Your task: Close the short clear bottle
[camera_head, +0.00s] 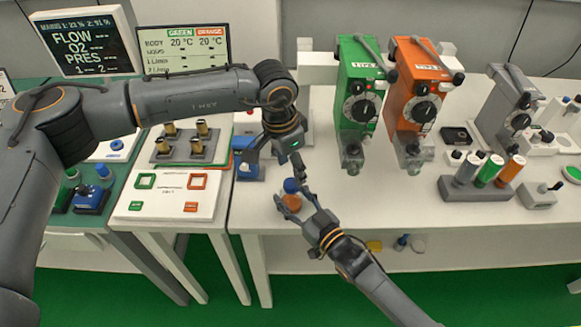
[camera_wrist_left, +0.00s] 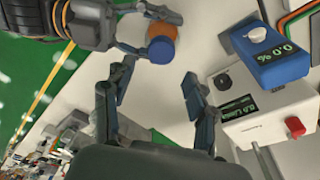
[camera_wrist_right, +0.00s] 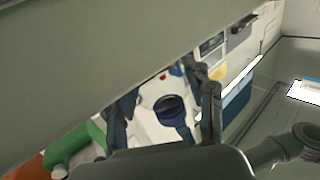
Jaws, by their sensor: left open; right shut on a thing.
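A small round piece, blue on one side and orange on the other (camera_head: 291,201), is at the front edge of the white table, between the fingers of my right gripper (camera_head: 294,196). I cannot tell whether it is a bottle or a cap. It also shows in the left wrist view (camera_wrist_left: 161,48), held by the right fingers. My left gripper (camera_head: 277,168) is open and empty just above and behind it; its spread fingers (camera_wrist_left: 152,82) point toward it. In the right wrist view, a dark blue round rim (camera_wrist_right: 170,106) shows between the right fingers. I make out no clear bottle.
A blue device (camera_head: 249,170) stands behind and left of the grippers. A green vaporizer (camera_head: 359,90) and an orange vaporizer (camera_head: 415,90) stand at the back. A rack of cylinders (camera_head: 478,187) is at right. The table front right of the grippers is clear.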

